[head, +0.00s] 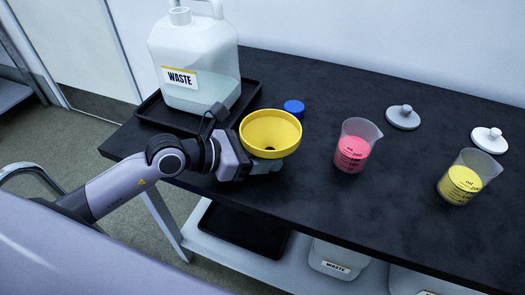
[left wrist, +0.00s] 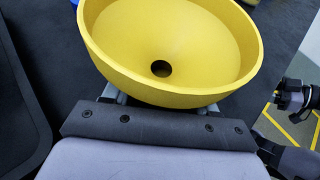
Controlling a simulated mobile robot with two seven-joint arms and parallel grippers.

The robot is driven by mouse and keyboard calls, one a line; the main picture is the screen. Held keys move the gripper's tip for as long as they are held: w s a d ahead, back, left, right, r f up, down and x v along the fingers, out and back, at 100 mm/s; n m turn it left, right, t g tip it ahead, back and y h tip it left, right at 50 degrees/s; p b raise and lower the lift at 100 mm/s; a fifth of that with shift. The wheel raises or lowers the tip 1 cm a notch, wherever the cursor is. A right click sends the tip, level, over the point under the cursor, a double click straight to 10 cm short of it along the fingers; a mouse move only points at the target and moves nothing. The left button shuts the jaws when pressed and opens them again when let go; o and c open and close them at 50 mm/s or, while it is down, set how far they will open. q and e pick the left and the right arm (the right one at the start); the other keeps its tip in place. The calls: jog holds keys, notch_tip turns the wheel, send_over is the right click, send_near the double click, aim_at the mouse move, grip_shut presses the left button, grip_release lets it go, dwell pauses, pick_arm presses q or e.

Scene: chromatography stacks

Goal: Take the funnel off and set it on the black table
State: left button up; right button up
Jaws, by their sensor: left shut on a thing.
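The yellow funnel (head: 270,132) is off the waste jug (head: 195,65) and over the black table (head: 330,215), near its front edge. It is upright, wide mouth up. My left gripper (head: 268,165) is shut on the funnel below its bowl, from the front side. In the left wrist view the funnel (left wrist: 165,50) fills the top, with its dark hole facing the camera. Its stem and the fingertips are mostly hidden under the bowl, so I cannot tell whether it touches the table.
The jug stands in a black tray (head: 146,112) at the back left. A blue cap (head: 294,107) lies just behind the funnel. A beaker of pink liquid (head: 354,148) is to its right; a beaker of yellow liquid (head: 463,182) and two grey lids (head: 403,117) (head: 489,139) are farther right.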

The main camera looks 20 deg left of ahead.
pick_arm(q)
jog(key=o, duration=1.2)
jog(key=shift+v, duration=3.6)
jog(key=shift+s, duration=0.1)
